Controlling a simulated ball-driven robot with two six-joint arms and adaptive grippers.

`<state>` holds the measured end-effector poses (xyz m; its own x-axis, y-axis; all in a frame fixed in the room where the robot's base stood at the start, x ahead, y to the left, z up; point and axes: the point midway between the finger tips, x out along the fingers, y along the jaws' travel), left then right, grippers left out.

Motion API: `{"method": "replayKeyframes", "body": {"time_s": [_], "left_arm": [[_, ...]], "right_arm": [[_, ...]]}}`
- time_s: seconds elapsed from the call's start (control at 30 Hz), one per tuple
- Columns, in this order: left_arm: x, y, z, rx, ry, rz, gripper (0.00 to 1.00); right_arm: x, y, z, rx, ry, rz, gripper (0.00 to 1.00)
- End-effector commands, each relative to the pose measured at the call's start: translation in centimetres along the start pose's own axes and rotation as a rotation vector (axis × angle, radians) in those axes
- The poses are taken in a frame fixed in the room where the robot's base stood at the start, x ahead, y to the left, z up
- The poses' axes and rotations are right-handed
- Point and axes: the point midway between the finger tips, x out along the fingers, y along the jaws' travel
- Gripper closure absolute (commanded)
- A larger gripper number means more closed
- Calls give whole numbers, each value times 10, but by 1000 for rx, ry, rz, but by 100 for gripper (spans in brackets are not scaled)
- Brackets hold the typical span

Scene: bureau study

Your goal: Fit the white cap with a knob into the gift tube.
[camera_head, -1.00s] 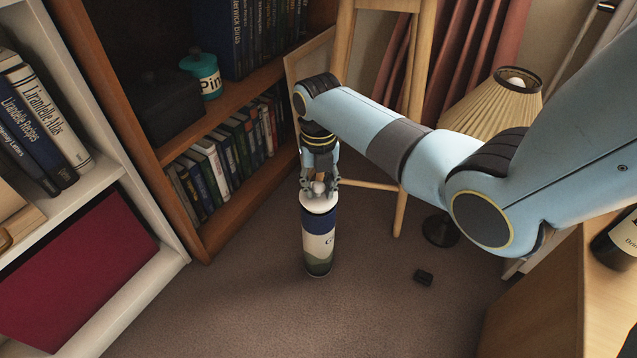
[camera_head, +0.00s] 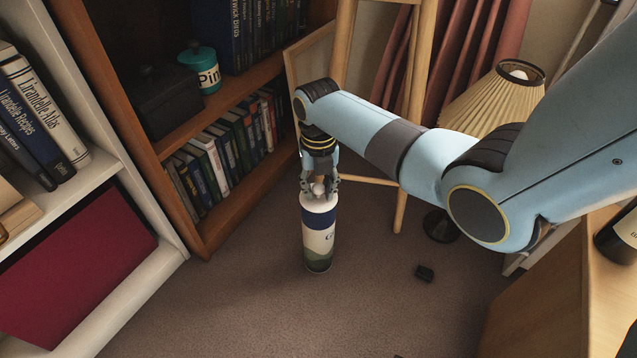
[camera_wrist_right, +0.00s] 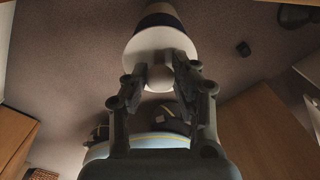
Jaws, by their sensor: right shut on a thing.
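The gift tube (camera_head: 318,240) stands upright on the carpet in the head view, with white, dark blue and green bands. The white cap with a knob (camera_head: 319,201) is at the tube's top, and no gap shows between them. My right gripper (camera_head: 319,188) is above it with its fingers shut on the knob. In the right wrist view the cap (camera_wrist_right: 150,45) is a pale disc over the tube's end (camera_wrist_right: 160,14), and the knob sits between the fingertips (camera_wrist_right: 161,72). The fingers hide part of the knob. My left gripper is not in view.
A wooden bookcase (camera_head: 190,232) stands left of the tube, and a white shelf (camera_head: 150,275) is further left. Wooden easel-like legs (camera_head: 402,205) and a lamp (camera_head: 490,100) are behind. A small black object (camera_head: 424,274) lies on the carpet at right. Carpet in front is clear.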

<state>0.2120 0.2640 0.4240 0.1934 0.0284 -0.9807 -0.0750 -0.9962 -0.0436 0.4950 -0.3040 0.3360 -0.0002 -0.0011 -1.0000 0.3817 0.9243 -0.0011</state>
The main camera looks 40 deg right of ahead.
Motion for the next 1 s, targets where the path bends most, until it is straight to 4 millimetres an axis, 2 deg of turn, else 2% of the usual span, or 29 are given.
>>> {"method": "replayKeyframes", "body": {"time_s": [0.3, 0.33, 0.5, 0.53, 0.7, 0.9, 1.0], "left_arm": [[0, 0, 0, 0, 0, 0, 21], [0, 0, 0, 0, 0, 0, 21], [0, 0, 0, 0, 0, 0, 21], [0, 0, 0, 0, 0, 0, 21], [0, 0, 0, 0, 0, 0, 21], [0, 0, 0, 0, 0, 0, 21], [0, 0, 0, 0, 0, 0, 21]], "right_arm": [[0, 0, 0, 0, 0, 0, 100], [0, 0, 0, 0, 0, 0, 72], [0, 0, 0, 0, 0, 0, 50], [0, 0, 0, 0, 0, 0, 47], [0, 0, 0, 0, 0, 0, 47], [0, 0, 0, 0, 1, 0, 24], [0, 0, 0, 0, 1, 0, 24]]}}
